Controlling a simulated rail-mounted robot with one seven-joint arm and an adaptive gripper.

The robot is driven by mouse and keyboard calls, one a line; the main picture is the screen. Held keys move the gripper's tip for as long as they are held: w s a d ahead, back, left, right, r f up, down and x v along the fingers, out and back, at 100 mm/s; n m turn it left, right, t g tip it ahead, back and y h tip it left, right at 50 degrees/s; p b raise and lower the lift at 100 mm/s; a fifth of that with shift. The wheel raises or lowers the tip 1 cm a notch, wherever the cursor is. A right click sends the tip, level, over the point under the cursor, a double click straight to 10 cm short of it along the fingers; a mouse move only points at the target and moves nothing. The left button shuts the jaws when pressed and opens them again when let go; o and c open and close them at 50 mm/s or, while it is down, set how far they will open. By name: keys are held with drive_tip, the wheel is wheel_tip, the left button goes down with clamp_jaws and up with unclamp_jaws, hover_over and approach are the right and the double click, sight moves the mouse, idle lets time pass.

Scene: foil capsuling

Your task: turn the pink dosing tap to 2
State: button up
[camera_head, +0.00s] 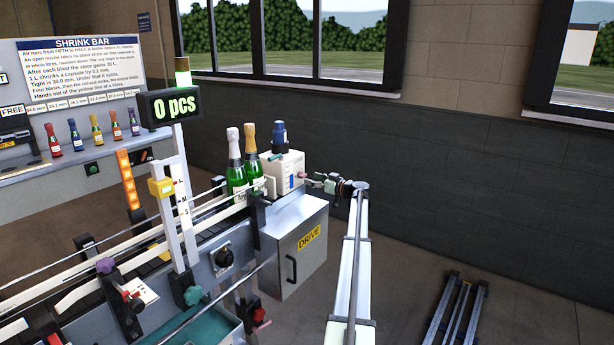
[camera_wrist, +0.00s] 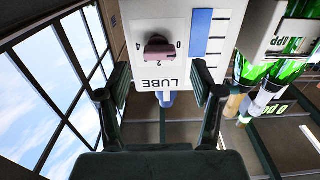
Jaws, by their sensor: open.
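The pink dosing tap (camera_wrist: 159,48) is on the white LUBE box (camera_wrist: 130,75), which appears upside down in the wrist view. The marks 4, 2 and 0 stand around the tap. Its bar lies roughly crosswise, between the 4 and 0 sides; I cannot tell which end points. In the head view the white box (camera_head: 283,166) stands at the end of the machine, with the tap small at its right face. My gripper (camera_wrist: 160,97) is open and empty, its fingers apart on both sides of the box front, short of the tap. My gripper also shows in the head view (camera_head: 315,180).
A blue level gauge (camera_wrist: 201,35) with tick marks is beside the tap. Green bottles (camera_head: 236,165) stand close to the box. The grey DRIVE cabinet (camera_head: 295,255) is below. Free floor lies to the right, with a dark rack (camera_head: 456,308) on it.

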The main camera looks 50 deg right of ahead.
sight(305, 176)
drive_tip(key=shift+w+p, duration=0.35)
drive_tip(key=shift+w, duration=1.45)
drive_tip(key=shift+c, duration=0.4)
drive_tip(key=c, duration=1.1)
